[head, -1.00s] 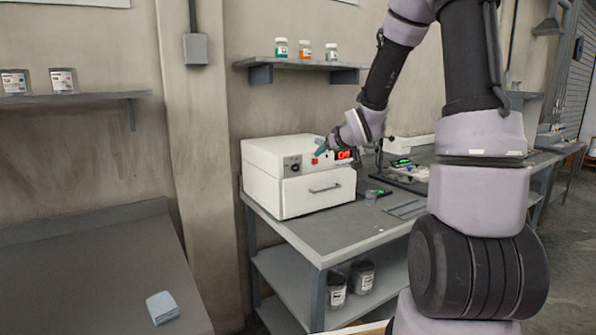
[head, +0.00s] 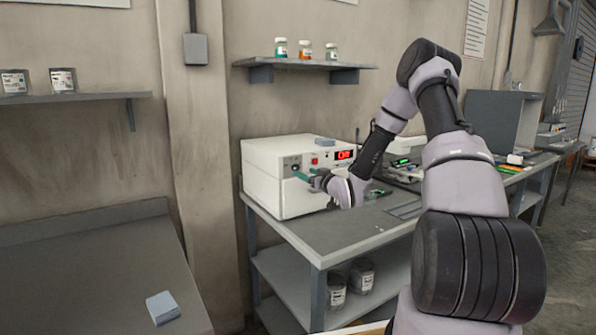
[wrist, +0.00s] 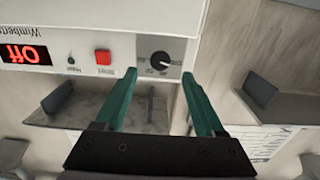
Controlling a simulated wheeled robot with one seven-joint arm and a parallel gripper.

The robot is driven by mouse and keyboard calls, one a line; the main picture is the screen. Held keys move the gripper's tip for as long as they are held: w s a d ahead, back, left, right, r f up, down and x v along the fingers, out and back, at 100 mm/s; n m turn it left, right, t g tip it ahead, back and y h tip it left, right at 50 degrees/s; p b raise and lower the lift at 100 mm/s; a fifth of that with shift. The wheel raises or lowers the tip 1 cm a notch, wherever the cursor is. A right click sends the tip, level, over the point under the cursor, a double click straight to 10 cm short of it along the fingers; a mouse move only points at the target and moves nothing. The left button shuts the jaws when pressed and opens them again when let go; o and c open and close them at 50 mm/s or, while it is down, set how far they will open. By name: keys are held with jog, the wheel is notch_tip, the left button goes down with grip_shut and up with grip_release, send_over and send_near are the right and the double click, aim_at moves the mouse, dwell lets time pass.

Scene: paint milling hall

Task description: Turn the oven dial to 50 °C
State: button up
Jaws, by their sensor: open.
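The white oven (head: 265,180) stands on the grey bench against the wall. Its black dial (head: 296,168) is at the left end of the front panel. The dial (wrist: 161,58) also shows in the upside-down wrist view, with small marks around it too blurred to read. The red display (head: 344,155) reads Off, and a red button (head: 314,161) lies between dial and display. My gripper (wrist: 159,74) is open and empty. Its green fingers point at the panel, one tip to either side of the dial in the wrist view. I cannot tell whether they touch it.
A shelf (head: 300,64) with several jars hangs above. The bench (head: 325,238) is bare in front of the oven. Instruments stand to the right, behind my arm.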

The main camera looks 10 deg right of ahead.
aim_at(297, 169)
jog(key=x, duration=0.6)
jog(key=shift+w, duration=0.1)
grip_shut()
jog(key=shift+m, duration=0.4)
jog(key=m, duration=0.3)
jog(key=shift+m, duration=0.4)
jog(key=m, duration=1.5)
jog(key=shift+m, duration=0.7)
